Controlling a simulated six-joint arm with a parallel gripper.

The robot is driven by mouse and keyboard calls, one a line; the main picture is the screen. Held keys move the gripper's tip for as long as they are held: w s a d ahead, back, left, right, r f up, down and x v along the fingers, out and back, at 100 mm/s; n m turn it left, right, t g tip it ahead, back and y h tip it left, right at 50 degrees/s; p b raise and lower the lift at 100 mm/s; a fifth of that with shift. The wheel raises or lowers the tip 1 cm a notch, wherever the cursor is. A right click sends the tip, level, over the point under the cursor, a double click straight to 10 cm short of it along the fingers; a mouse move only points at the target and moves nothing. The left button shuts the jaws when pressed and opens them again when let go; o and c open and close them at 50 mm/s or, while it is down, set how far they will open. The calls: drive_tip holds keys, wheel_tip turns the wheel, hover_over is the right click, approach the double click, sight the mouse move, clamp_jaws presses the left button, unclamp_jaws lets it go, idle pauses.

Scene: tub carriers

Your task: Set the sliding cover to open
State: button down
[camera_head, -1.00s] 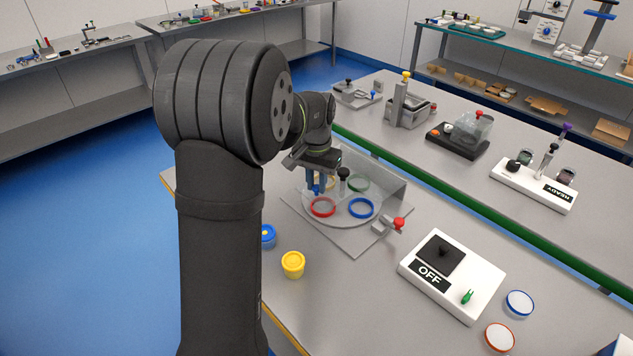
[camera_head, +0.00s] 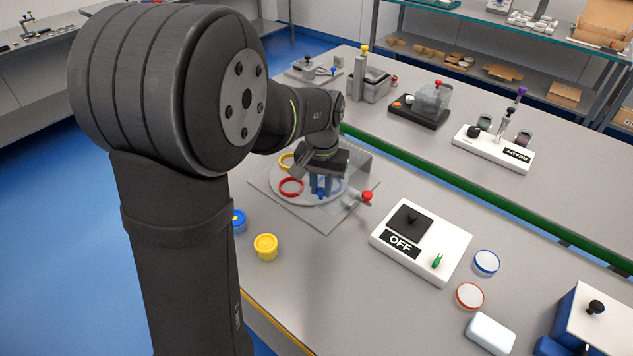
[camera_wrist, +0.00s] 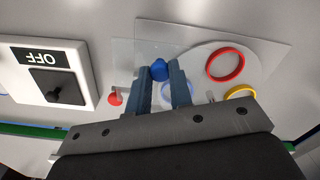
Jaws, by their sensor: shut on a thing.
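My gripper (camera_head: 320,184) is shut on a small rounded blue piece (camera_wrist: 160,70) between its fingertips, over the round carrier plate (camera_head: 296,200). A red ring (camera_head: 291,187) and a yellow ring (camera_head: 287,161) lie on that plate. A blue ring (camera_wrist: 178,92) shows partly behind the fingers in the wrist view. A white box (camera_head: 393,256) with an OFF label carries a black square plate (camera_head: 410,222) with a black knob and a green pointer (camera_head: 437,261). A white top (camera_head: 597,326) with a black knob sits on a blue box at lower right. I cannot tell which part is the sliding cover.
A red-knobbed part (camera_head: 367,195) stands at the plate's right. A yellow tub (camera_head: 265,247) and a blue tub (camera_head: 238,220) stand at left. Two lids (camera_head: 487,262) (camera_head: 470,296) and a white block (camera_head: 490,334) lie at right. Bare table lies in front.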

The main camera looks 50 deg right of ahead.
sight(322, 191)
drive_tip(key=shift+s, duration=0.2)
drive_tip(key=c, duration=1.3)
unclamp_jaws()
drive_tip(key=shift+r, duration=0.1)
wheel_tip(322, 191, up, 17)
drive_tip(key=shift+r, duration=0.15)
wheel_tip(322, 191, down, 18)
drive_tip(key=shift+w+r, duration=0.15)
drive_tip(key=shift+r, duration=0.1)
